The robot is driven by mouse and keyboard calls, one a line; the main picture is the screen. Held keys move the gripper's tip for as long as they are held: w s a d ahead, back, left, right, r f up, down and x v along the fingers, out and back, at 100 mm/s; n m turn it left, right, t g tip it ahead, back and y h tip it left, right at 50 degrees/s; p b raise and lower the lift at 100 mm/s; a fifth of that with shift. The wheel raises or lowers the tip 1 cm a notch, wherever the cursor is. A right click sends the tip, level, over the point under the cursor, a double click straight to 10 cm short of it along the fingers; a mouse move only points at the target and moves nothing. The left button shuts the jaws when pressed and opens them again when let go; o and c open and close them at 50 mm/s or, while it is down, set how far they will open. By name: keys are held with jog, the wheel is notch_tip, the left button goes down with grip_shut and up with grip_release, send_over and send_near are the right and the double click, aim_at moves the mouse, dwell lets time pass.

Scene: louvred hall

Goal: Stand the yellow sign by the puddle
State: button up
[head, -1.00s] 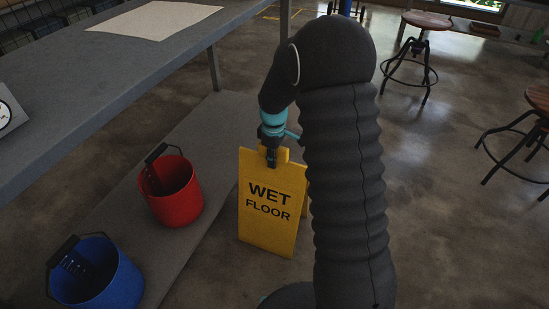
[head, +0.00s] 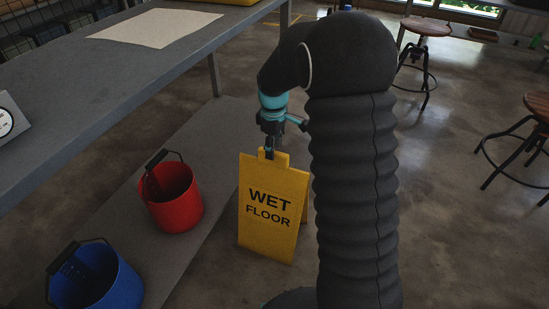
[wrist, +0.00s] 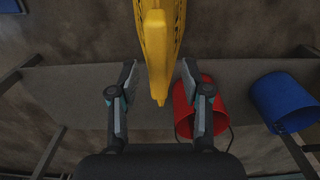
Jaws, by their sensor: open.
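The yellow sign (head: 272,222), lettered WET FLOOR, stands upright on the concrete floor beside the edge of a grey low shelf. A second panel edge shows behind its right side. In the wrist view the sign (wrist: 160,40) is seen from above, its top tab pointing between my fingers. My gripper (head: 268,150) is open just above the sign's top tab. In the wrist view its two fingers (wrist: 158,88) are apart, one on each side of the tab, with gaps between. I cannot make out a puddle; my arm hides the floor right of the sign.
A red bucket (head: 172,203) and a blue bucket (head: 98,279) stand on the low shelf (head: 205,135) left of the sign. A grey table (head: 120,75) is above it. Stools (head: 427,28) stand at the right, with open floor (head: 450,220) between.

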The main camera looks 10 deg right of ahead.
notch_tip(320, 180, up, 4)
jog(key=shift+r, duration=0.15)
jog(key=shift+s+r, duration=0.15)
jog(key=shift+r, duration=0.15)
jog(key=s+r+m+t, duration=0.2)
jog(key=s+r+m, duration=0.1)
jog(key=s+r, duration=0.4)
jog(key=s+r+m+t, duration=0.1)
jog(key=s+m, duration=0.3)
jog(key=s, duration=0.7)
jog(key=s+r+m+t, duration=0.2)
jog(key=s+r+m, duration=0.1)
jog(key=s, duration=0.9)
jog(key=shift+r+m+t, duration=0.3)
jog(key=shift+m, duration=0.1)
jog(key=shift+d, duration=0.1)
